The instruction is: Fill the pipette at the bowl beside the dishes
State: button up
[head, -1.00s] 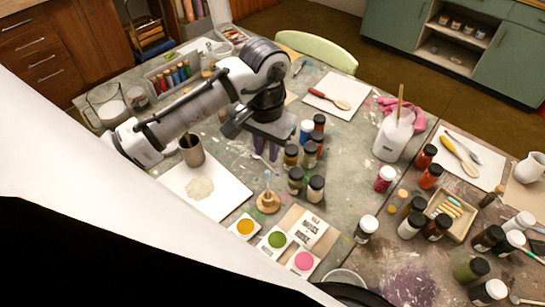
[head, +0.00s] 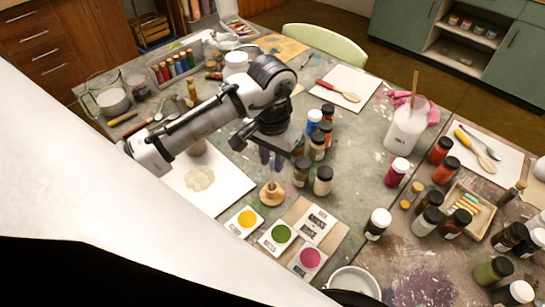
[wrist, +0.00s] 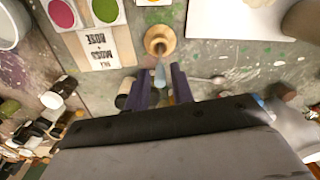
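The pipette stands in a round wooden stand (head: 272,194); only a short part shows above the stand in the head view. In the wrist view, its pale blue bulb (wrist: 160,76) lies between my two purple fingers, beside the stand in the picture. My gripper (head: 271,158) is above the stand, fingers pointing down. In the wrist view the fingers look apart, with a small gap on each side of the bulb. A white bowl (head: 353,281) is at the bottom, partly cut off, beside the yellow (head: 245,221), green (head: 277,237) and pink (head: 307,261) dishes.
Several paint bottles (head: 322,180) stand close right of my gripper. A label card (head: 317,224) lies by the dishes. A white sheet (head: 226,192) with a beige patch lies left of the stand. A white bottle (head: 404,127) stands farther right.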

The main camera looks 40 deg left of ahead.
jog(key=c, duration=0.3)
jog(key=shift+r, duration=0.1)
jog(key=shift+r+p, duration=3.45)
jog(key=shift+r, duration=0.25)
jog(key=shift+c, duration=0.2)
jog(key=shift+f, duration=0.1)
